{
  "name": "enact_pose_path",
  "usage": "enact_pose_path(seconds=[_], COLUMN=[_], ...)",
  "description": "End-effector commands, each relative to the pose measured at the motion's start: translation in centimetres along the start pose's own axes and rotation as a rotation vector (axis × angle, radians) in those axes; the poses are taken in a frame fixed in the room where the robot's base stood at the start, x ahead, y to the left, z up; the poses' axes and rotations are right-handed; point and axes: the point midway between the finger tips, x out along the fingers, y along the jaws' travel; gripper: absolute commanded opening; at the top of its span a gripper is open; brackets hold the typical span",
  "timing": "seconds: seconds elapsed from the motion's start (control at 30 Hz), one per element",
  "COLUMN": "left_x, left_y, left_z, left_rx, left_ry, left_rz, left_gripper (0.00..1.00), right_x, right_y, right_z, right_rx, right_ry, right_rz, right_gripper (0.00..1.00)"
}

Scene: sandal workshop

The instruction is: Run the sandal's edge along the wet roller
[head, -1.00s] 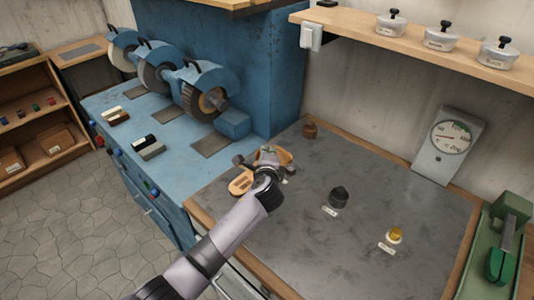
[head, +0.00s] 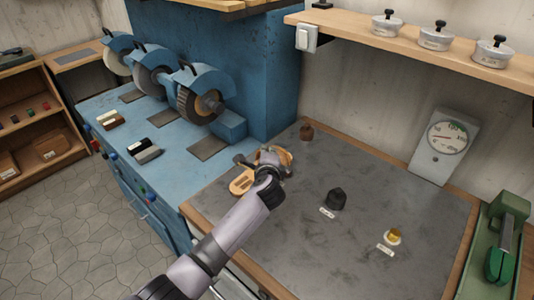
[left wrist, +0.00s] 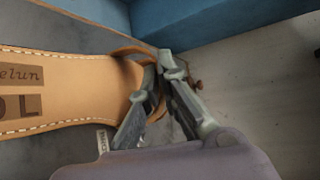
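The tan sandal (head: 241,182) is at the left part of the grey bench mat, near the blue machine. In the left wrist view its stitched sole (left wrist: 85,80), with stamped lettering, fills the left side, and a brown strap curves at its end. My left gripper (head: 268,165) is at the strap end of the sandal. In the left wrist view its two fingers (left wrist: 158,72) come close together on the strap, shut on it. Part of the sandal is hidden behind the gripper. Several hooded wheels stand on the blue machine, the nearest wheel (head: 195,105) brown-rimmed. My right gripper is out of view.
The mat (head: 290,225) carries a dark pot (head: 336,199), a small yellow-topped jar (head: 393,236) and a brown knob-shaped item (head: 306,132). A dial gauge (head: 445,142) and green tool (head: 502,250) are at right. Dark and pale blocks (head: 145,150) lie on the blue machine.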

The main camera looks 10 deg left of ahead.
Motion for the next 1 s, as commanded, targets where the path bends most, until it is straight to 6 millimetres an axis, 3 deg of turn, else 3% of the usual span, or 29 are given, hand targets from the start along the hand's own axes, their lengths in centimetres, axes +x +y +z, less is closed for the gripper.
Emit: enact_pose_path(seconds=[1.0], left_x=[0.81], left_y=[-0.66], left_z=[-0.97], left_rx=[-0.002], left_ry=[0.002], left_rz=[-0.005], left_gripper=[0.00], right_x=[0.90], right_y=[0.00], right_z=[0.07], right_rx=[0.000], right_ry=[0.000], right_rz=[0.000], right_gripper=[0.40])
